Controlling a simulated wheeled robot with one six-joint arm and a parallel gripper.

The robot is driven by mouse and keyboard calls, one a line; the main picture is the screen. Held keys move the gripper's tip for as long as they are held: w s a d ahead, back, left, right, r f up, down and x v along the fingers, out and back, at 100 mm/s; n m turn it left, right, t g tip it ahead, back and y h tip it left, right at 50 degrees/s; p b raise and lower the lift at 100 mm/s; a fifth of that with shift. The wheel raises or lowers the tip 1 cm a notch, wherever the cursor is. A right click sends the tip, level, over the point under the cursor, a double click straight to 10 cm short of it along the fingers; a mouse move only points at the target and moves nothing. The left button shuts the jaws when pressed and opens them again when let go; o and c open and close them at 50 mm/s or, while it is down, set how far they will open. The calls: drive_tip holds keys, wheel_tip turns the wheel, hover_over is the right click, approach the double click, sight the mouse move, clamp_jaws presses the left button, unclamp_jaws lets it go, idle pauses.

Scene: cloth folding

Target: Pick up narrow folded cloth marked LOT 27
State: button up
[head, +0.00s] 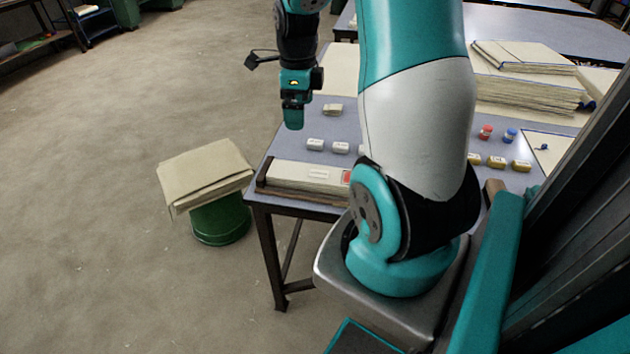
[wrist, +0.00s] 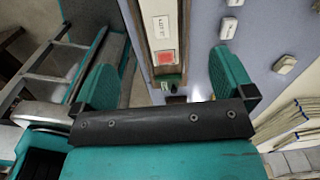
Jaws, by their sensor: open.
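The narrow folded cloth (head: 300,176) is a long cream strip lying along the table's front left edge, between dark wooden rails. It carries a white label and a red square; my arm hides its right end in the head view. In the wrist view the cloth (wrist: 158,8) runs down from the top, with its small label and red square showing. My gripper (head: 293,118) is above the table's left side, behind the cloth in the head view. In the wrist view its two teal fingers (wrist: 165,82) are wide apart, with the strip's end between them in the picture. Nothing is held.
Small white blocks (head: 315,144) and a beige block (head: 333,110) lie on the table (head: 285,148) behind the strip. A green drum (head: 220,222) with folded cloth (head: 205,170) on top stands left on the floor. A tall cloth stack (head: 520,90) is at the right.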

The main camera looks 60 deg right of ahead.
drive_tip(key=b, duration=0.1)
hover_over(305, 172)
drive_tip(key=f, duration=1.2)
drive_tip(key=shift+w+d+f, duration=0.25)
drive_tip(key=shift+w, duration=0.1)
drive_tip(key=f, duration=0.5)
drive_tip(key=shift+s+a, duration=0.2)
drive_tip(key=shift+s, duration=0.1)
drive_tip(key=c, duration=1)
